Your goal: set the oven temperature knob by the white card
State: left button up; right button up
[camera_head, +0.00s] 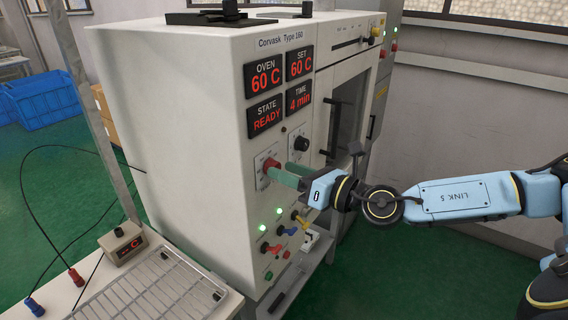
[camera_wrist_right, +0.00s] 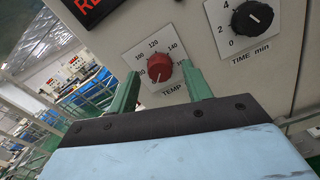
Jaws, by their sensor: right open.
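The red oven temperature knob (camera_head: 271,166) sits on the front panel of the white oven (camera_head: 185,110), below the STATE display. In the right wrist view the knob (camera_wrist_right: 160,68) is on a pale plate marked TEMP, with a number scale around it. My right gripper (camera_head: 281,174) has its green fingers at the panel, one on each side of the knob. The fingers are open, and I cannot tell whether they touch it. The SET display (camera_head: 299,63) and the OVEN display (camera_head: 265,76) both read 60 C. I cannot make out a separate white card. My left gripper is out of view.
The black time knob (camera_wrist_right: 252,16) is close to the right of the temperature knob. Coloured switches (camera_head: 281,230) sit below on the panel. A wire rack (camera_head: 155,290) and small meter box (camera_head: 123,242) are on the table at lower left.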

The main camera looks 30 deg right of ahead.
jog(key=shift+w+a, duration=0.3)
jog(key=shift+w, duration=0.35)
jog(key=c, duration=1)
jog(key=shift+o, duration=0.2)
